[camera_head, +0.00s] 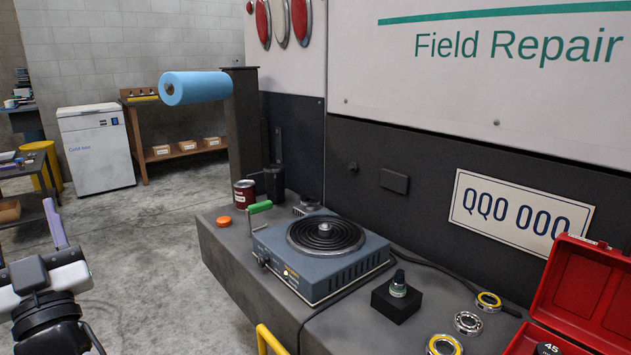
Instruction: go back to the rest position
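My arm's end with my gripper (38,272) is at the lower left edge, over the floor and well left of the bench. A lilac bar stands up from it, and a dark tip shows at the picture's edge. Part of it is cut off, so I cannot tell whether it is open or shut. I see nothing that is clearly held.
The grey bench (235,265) holds a hot plate (320,255), a red can (244,194), an orange button (224,221), a black block (397,300), several ring bearings (468,322) and an open red case (585,290). A blue roll (195,88) juts out behind. Open floor (150,260) lies left.

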